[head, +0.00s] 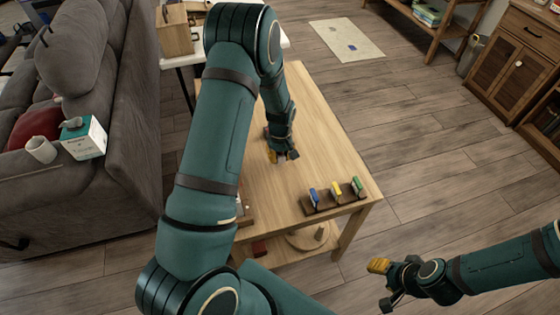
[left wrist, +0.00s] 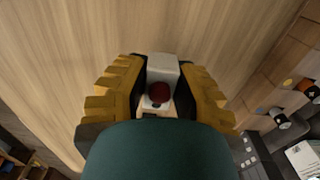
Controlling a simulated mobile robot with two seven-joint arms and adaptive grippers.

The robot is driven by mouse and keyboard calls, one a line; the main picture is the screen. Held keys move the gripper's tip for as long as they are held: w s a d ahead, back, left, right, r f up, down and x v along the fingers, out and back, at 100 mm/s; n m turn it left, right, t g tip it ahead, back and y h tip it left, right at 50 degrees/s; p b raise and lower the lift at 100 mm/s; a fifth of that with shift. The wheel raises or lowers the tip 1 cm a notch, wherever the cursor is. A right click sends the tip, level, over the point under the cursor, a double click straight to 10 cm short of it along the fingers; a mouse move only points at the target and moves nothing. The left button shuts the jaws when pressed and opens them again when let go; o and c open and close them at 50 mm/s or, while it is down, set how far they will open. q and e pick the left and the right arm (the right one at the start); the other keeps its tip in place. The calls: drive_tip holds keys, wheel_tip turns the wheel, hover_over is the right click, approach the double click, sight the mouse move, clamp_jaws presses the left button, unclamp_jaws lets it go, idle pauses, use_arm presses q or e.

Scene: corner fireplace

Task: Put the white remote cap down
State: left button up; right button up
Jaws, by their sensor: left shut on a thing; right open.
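My left gripper (head: 283,156) is low over the middle of the wooden table (head: 305,105). In the left wrist view its yellow, ridged fingers are shut on the white remote cap (left wrist: 162,66), a small pale block between the dark pads. A dark red round piece (left wrist: 158,93) shows just below the cap, in front of my wrist; I cannot tell what it belongs to. I cannot tell whether the cap touches the table. The cap cannot be made out in the head view. My right gripper (head: 384,284) is open and empty over the floor, right of the table.
A dark wooden rack (head: 333,201) with blue, yellow and green pieces stands at the table's near right edge. A grey sofa (head: 75,190) with a mug (head: 41,150) and tissue box (head: 85,138) is at left. Bare tabletop lies around the left gripper.

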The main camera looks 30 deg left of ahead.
sight(280, 166)
use_arm(q)
drive_tip(key=shift+f+b, duration=0.35)
drive_tip(key=shift+f, duration=1.35)
drive_tip(key=shift+f, duration=0.1)
drive_tip(key=o, duration=0.9)
drive_tip(key=shift+c, duration=0.2)
drive_tip(key=shift+r, duration=0.4)
wheel_tip(280, 166, up, 12)
drive_tip(key=p, duration=0.2)
drive_tip(key=shift+f+p, duration=0.25)
drive_tip(key=shift+p, duration=0.1)
drive_tip(key=shift+s+f, duration=0.1)
